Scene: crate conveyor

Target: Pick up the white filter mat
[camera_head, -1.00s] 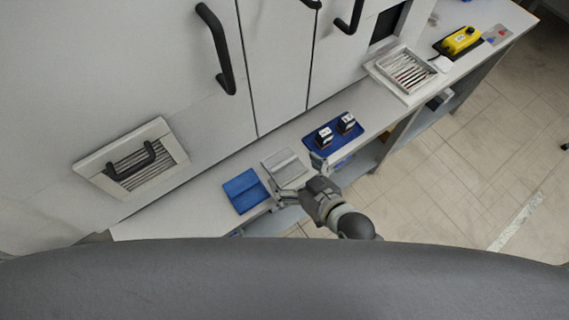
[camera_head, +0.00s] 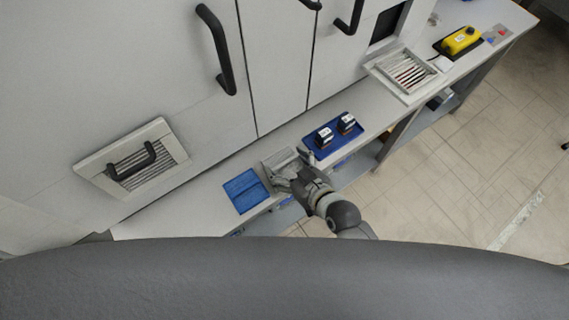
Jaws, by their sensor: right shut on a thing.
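The white filter mat (camera_head: 281,158) lies on the narrow light bench, between a blue mat and a blue tray. It is pale, and its near part is hidden by my right gripper (camera_head: 281,179). My right gripper reaches in from the lower right and is shut on the mat's near side. From this view I cannot tell whether the mat is lifted off the bench. My left gripper is out of view.
The blue mat (camera_head: 246,191) lies just left of the white one. The blue tray (camera_head: 316,153) with two dark boxes stands to the right. Further right are a pale tray (camera_head: 413,97) of thin tools and a yellow device (camera_head: 461,41). Cabinet doors with black handles rise behind.

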